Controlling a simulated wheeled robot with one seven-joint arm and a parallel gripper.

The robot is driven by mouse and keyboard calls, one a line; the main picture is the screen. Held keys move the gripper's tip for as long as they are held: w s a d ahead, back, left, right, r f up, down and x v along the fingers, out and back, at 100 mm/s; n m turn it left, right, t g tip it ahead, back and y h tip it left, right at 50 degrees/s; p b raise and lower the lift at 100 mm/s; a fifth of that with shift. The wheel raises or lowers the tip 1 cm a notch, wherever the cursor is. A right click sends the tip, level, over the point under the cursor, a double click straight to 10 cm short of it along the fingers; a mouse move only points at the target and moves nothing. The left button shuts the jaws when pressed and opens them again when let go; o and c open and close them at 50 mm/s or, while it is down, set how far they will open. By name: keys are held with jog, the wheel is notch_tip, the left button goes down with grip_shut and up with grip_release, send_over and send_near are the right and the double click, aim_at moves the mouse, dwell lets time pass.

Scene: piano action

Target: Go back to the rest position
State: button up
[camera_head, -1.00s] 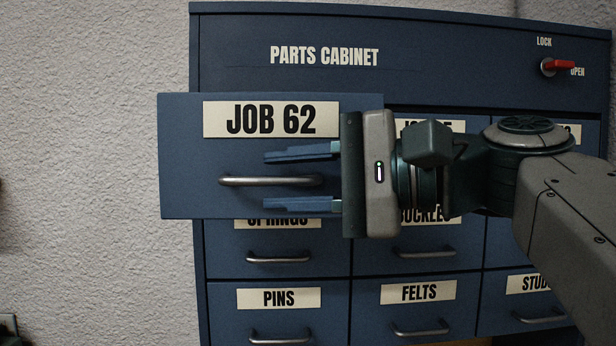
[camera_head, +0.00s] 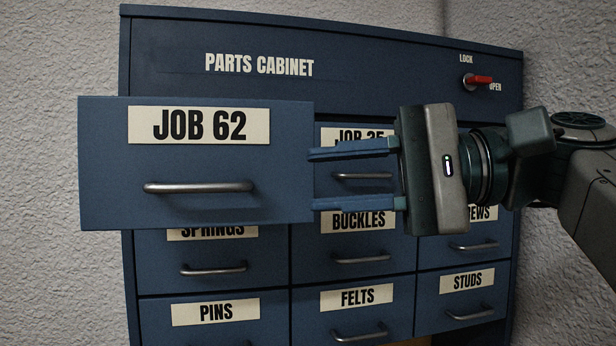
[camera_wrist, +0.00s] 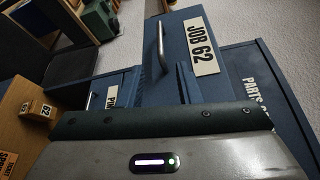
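My gripper (camera_head: 355,176) is open and empty, its two blue fingers spread apart and pointing left in the head view. It is to the right of the JOB 62 drawer (camera_head: 110,160), clear of the drawer's handle (camera_head: 198,187). The JOB 62 drawer is pulled well out of the blue parts cabinet (camera_head: 370,68). In the wrist view the JOB 62 drawer (camera_wrist: 222,80) and its handle (camera_wrist: 160,46) show beyond the gripper body. What is inside the drawer is hidden.
Closed drawers labelled SPRINGS (camera_head: 213,251), BUCKLES (camera_head: 355,240), PINS (camera_head: 215,331), FELTS (camera_head: 355,319) and STUDS (camera_head: 466,302) surround the open one. A red lock lever (camera_head: 480,79) sits at the upper right. A wooden block marked 62 (camera_wrist: 38,109) shows at left in the wrist view.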

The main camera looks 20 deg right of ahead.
jog(key=w+a+f+g+h, duration=0.1)
jog(key=w+a+f+h, duration=0.2)
jog(key=f, duration=0.8)
jog(key=w+f+g+h, duration=0.1)
jog(key=w+f+h, duration=0.3)
jog(key=f, duration=0.7)
jog(key=s+d+f+n+g+h, duration=0.1)
jog(key=f+n+h, duration=0.3)
jog(key=f, duration=0.8)
jog(key=s+d+f+n+g+h, duration=0.1)
jog(key=s+f+n+g+h, duration=0.1)
jog(key=f, duration=1.1)
jog(key=shift+s+d+f+n+h, duration=0.2)
jog(key=shift+s+n+h, duration=0.05)
jog(key=shift+n+h, duration=0.7)
jog(key=shift+d, duration=0.1)
